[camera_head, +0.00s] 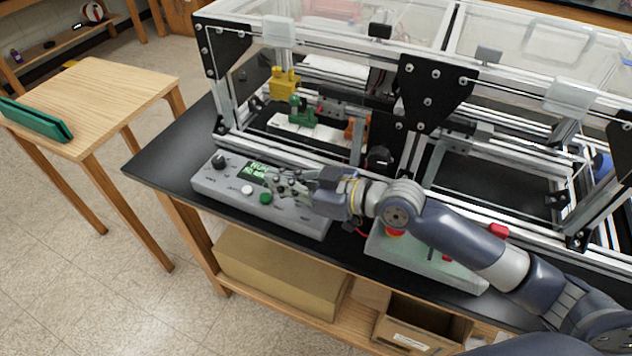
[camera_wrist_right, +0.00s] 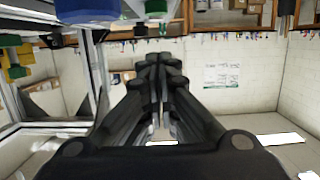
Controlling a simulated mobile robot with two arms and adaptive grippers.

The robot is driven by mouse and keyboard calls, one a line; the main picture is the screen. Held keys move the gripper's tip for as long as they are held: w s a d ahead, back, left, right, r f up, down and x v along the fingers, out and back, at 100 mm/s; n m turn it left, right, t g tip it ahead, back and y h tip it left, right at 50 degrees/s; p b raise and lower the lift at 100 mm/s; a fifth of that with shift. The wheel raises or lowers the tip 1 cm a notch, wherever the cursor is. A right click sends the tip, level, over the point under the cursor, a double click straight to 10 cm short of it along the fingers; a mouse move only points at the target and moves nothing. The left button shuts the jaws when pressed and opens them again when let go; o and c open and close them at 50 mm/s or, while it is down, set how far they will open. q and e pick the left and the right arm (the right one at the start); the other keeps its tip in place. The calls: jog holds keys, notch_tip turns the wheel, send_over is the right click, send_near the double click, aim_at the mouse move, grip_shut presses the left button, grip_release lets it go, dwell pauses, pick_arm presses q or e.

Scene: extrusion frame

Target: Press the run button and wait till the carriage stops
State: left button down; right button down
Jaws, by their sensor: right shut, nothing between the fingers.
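A grey control box (camera_head: 212,184) stands on the black bench top in front of the extrusion frame. It has a dark knob (camera_head: 219,162), a lit green screen (camera_head: 256,169), a white button (camera_head: 247,190) and a green button (camera_head: 266,198); the labels are too small to read. My right gripper (camera_head: 272,181) is shut and empty over the box, just behind the green button and in front of the screen. Whether it touches the box I cannot tell. The gripper's closed fingers fill the middle of the right wrist view (camera_wrist_right: 158,62). My left gripper is out of view. I cannot tell which frame part is the carriage.
The metal extrusion frame (camera_head: 300,163) with clear covers rises right behind the box. Inside are a yellow part (camera_head: 285,82) and a green part (camera_head: 302,111). A second box with a red button (camera_head: 396,234) lies under my right arm. A wooden table (camera_head: 95,95) stands left.

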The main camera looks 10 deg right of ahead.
jog(key=b+v, duration=0.1)
jog(key=v, duration=0.5)
jog(key=shift+w+f+b, duration=0.1)
jog(key=shift+b, duration=0.3)
jog(key=shift+v, duration=0.85)
